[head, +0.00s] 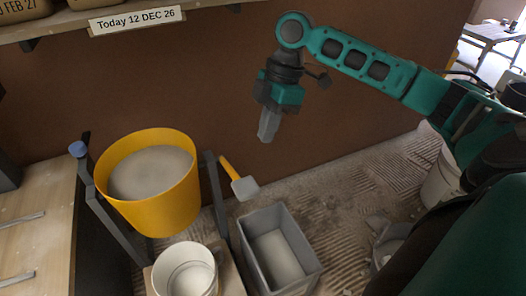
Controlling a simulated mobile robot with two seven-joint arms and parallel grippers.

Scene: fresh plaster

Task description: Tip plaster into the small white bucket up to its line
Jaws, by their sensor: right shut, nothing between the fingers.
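The small white bucket (160,281) stands upright at the bottom of the head view on a pale wooden block. Its inside is pale, and I cannot clearly tell the fill level or the line. Above and behind it, a large yellow bucket (165,210) sits between dark uprights, holding grey plaster (150,173) not far below its rim. My right gripper (268,130) is shut and empty, pointing down in the air to the right of the yellow bucket, touching neither bucket. My left gripper is not in view.
A grey rectangular tub (302,247) with pale contents stands right of the white bucket. A yellow-handled tool (240,183) is beside a dark upright (216,205). A wooden worktop (38,215) is at left. A shelf sign (136,20) reads "Today 12 DEC 26". Another white bucket (439,184) stands right.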

